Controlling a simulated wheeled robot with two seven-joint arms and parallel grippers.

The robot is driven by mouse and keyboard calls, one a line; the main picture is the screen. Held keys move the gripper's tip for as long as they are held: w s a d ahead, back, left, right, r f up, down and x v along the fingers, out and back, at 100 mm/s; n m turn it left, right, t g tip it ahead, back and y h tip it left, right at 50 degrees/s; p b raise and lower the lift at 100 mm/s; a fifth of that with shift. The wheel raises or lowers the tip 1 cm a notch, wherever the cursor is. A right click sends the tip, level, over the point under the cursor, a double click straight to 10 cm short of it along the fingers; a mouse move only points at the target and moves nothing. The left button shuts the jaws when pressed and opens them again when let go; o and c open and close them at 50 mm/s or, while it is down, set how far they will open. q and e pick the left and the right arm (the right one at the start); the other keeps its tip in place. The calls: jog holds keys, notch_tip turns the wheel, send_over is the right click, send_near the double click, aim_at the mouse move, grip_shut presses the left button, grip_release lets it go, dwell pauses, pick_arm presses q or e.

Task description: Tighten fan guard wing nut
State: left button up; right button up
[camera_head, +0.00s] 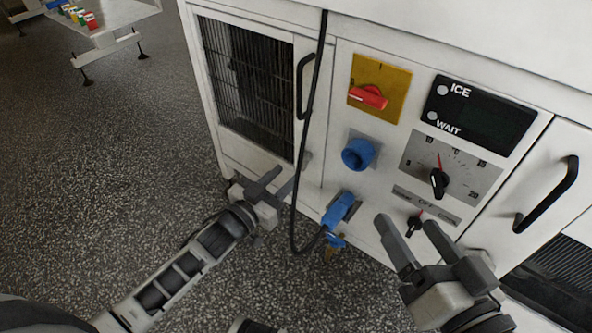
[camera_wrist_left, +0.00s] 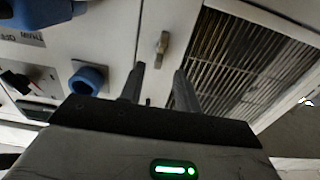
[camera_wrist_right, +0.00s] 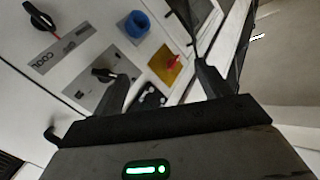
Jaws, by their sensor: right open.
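The wing nut (camera_wrist_left: 162,44) is a small brass-coloured piece on the cabinet's white front, beside the grille; it looks upright in the left wrist view. In the head view a small grey knob-like piece beside my left fingers may be this nut. My left gripper (camera_head: 281,179) is open and empty in front of the panel. In the left wrist view its fingertips (camera_wrist_left: 159,72) are apart, with the nut just beyond them, not between them. My right gripper (camera_head: 408,223) is open and empty near the control panel's lower part, its fingers spread in the right wrist view (camera_wrist_right: 160,72).
A black cable (camera_head: 312,110) hangs down the cabinet front to a blue plug (camera_head: 340,211), close to my left gripper. A blue socket (camera_head: 357,153), red switch (camera_head: 368,96) and black dial (camera_head: 439,182) stick out. The speckled floor (camera_head: 110,150) at left is clear.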

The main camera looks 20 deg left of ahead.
aim_at(300, 162)
pick_arm(q)
jog(key=b+x, duration=0.1)
jog(key=x, duration=0.3)
jog(key=shift+w, duration=0.1)
jog(key=shift+w+d, duration=0.25)
jog(key=shift+w, duration=0.25)
pick_arm(e)
jog(key=shift+w+d+r+n+t+y, duration=0.1)
jog(key=shift+w+r+n+t+y, duration=0.2)
jog(key=shift+r+t, duration=0.25)
jog(key=shift+w+d+r+n+t+y, duration=0.1)
jog(key=shift+w+r+n+t, duration=0.1)
jog(key=shift+w+r+t, duration=0.35)
jog(key=shift+s, duration=0.15)
pick_arm(q)
grip_shut()
